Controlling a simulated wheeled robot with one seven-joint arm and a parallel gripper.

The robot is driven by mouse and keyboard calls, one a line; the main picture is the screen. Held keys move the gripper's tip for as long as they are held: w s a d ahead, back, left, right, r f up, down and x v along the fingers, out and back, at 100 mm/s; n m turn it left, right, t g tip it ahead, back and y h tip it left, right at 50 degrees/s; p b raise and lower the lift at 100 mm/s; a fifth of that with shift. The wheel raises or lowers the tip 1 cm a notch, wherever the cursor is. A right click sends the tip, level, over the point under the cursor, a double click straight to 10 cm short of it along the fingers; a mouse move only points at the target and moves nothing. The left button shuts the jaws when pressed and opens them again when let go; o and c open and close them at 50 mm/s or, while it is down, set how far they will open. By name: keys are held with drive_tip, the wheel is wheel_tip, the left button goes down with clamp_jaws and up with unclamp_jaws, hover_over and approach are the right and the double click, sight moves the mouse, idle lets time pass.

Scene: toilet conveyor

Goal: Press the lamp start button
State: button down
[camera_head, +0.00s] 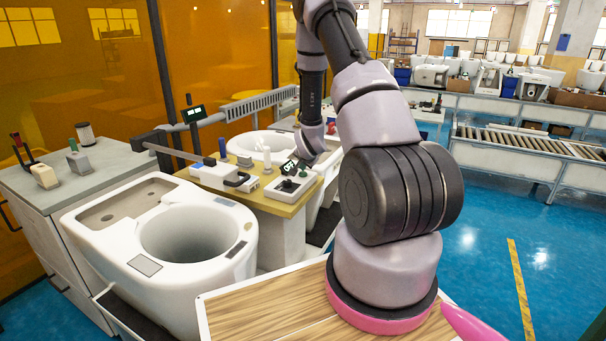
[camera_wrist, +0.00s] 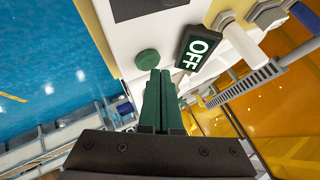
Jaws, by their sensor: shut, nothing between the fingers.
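The lamp start button is probably the round green button (camera_wrist: 147,59) on a white control box (camera_wrist: 125,40) in the wrist view. A dark sign reading OFF (camera_wrist: 197,48) stands beside it. My gripper (camera_wrist: 160,73) has dark green fingers, closed together and empty. Its tips are right by the button's edge in the picture; I cannot tell whether they touch it. In the head view the control box (camera_head: 291,190) sits on the yellow-topped stand, with the OFF sign (camera_head: 288,168) on it and my arm's end just above.
A white toilet bowl (camera_head: 140,262) stands at the left. A beige device with a dark handle (camera_head: 225,177) and a small white bottle-like item (camera_head: 267,158) share the stand (camera_head: 290,210). A grey cabinet (camera_head: 90,178) is at far left. Blue floor is clear at right.

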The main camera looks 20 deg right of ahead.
sight(303, 174)
drive_tip(key=shift+f, duration=0.5)
idle(0.4)
drive_tip(key=shift+r, duration=0.9)
drive_tip(key=shift+r, duration=2.55)
